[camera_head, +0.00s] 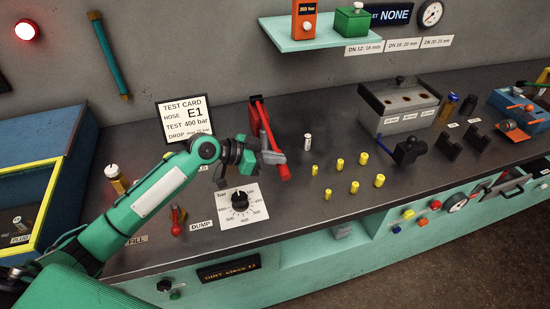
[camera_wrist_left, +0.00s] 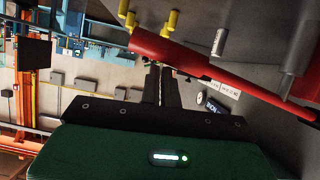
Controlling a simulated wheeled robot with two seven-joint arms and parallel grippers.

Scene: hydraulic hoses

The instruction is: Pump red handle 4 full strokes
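The long red handle (camera_head: 265,125) slants down over the bench, with a grey piece (camera_head: 272,157) near its lower end. In the left wrist view the red bar (camera_wrist_left: 190,57) crosses at the fingertips. My left gripper (camera_head: 240,158) is just left of the handle. Its two dark fingers, seen in the left wrist view (camera_wrist_left: 162,72), lie close together with hardly a gap and end at the bar's edge. I see no part of the bar between them. Whether they touch it is unclear. My right gripper is out of view.
Below my left gripper is a dial (camera_head: 240,203). A small red lever (camera_head: 177,218) stands near the DUMP label. Several yellow fittings (camera_head: 354,187) stand to the right. A test card (camera_head: 186,119) stands behind my arm, and a blue bin (camera_head: 75,150) is at the left.

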